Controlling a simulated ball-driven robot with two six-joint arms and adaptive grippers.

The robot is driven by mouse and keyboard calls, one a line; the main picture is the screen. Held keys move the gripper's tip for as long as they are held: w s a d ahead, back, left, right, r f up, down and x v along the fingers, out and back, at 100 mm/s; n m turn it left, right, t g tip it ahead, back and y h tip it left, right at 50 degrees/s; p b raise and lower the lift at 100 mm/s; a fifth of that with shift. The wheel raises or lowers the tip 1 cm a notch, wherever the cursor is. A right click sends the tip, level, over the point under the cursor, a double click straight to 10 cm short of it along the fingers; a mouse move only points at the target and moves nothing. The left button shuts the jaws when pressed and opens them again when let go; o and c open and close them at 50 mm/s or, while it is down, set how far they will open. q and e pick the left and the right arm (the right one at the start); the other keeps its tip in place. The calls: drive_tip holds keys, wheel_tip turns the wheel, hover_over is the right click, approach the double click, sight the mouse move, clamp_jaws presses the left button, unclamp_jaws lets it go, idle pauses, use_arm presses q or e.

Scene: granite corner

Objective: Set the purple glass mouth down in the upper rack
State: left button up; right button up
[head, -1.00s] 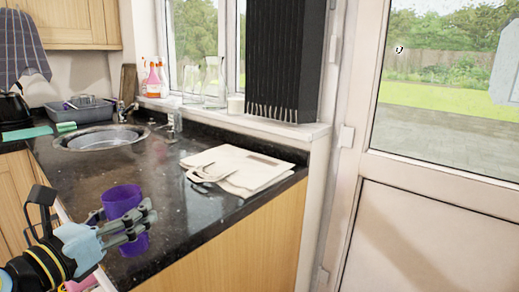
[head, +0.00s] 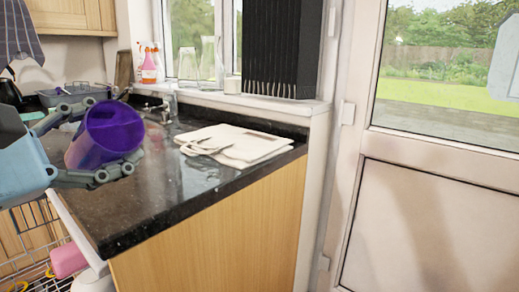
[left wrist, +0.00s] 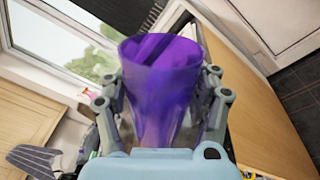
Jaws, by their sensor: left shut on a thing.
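The purple glass (head: 106,133) is held in my left gripper (head: 98,140), raised above the dark granite counter at the left. It is tilted, and its open mouth faces to the right and toward the camera. In the left wrist view the purple glass (left wrist: 162,85) stands between both fingers of my left gripper (left wrist: 165,95), its mouth away from the palm. The upper rack (head: 28,220) shows in part as grey wire at the lower left, below the counter and beside the cabinet.
The granite counter (head: 150,200) has a folded cream cloth (head: 237,144) toward its back right. A pink item (head: 68,260) shows in the rack area near the counter's front corner. Spray bottles (head: 149,66) and clear glass vessels (head: 208,60) stand on the windowsill.

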use_arm(q)
drive_tip(key=m+b, duration=0.2)
drive_tip(key=f+m+b, duration=0.1)
drive_tip(key=m+b, duration=0.1)
drive_tip(key=m, duration=0.1)
drive_tip(key=shift+s+a, duration=0.15)
drive_tip(key=m, duration=0.4)
drive_tip(key=shift+r, duration=0.35)
drive_tip(key=shift+s+r+m, duration=0.1)
drive_tip(key=shift+m, duration=1)
drive_tip(key=shift+a, duration=0.1)
drive_tip(key=shift+m, duration=0.3)
drive_tip(key=m, duration=0.4)
drive_tip(key=shift+m, duration=0.3)
drive_tip(key=m, duration=0.3)
drive_tip(key=shift+m+t+b, duration=0.3)
drive_tip(key=shift+m+b, duration=0.05)
drive_tip(key=shift+m, duration=0.05)
drive_tip(key=m, duration=0.3)
